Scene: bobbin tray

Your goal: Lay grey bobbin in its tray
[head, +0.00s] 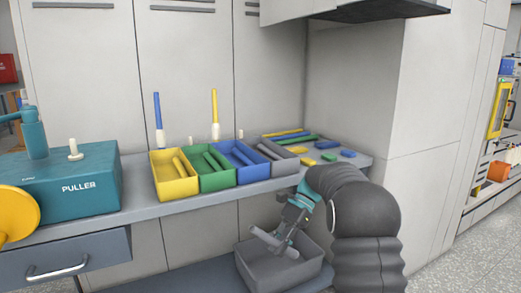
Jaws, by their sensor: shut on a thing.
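My gripper (282,237) is shut on a grey bobbin (261,237), which lies slantwise across its fingers. Gripper and bobbin are over the grey bin (311,270) on the lower shelf, below the bench top; I cannot tell how far they are above its floor. The small grey tray (285,170) stands on the bench at the right end of a row of trays, up and behind my gripper, with grey bobbins in it. My arm covers part of the bench and bin to the right.
Yellow (175,191), green (217,182) and blue (253,174) trays with bobbins stand left of the grey tray. Coloured pieces (327,145) lie to its right. The bench front edge (215,200) is between bin and trays. A teal puller machine (75,185) stands left.

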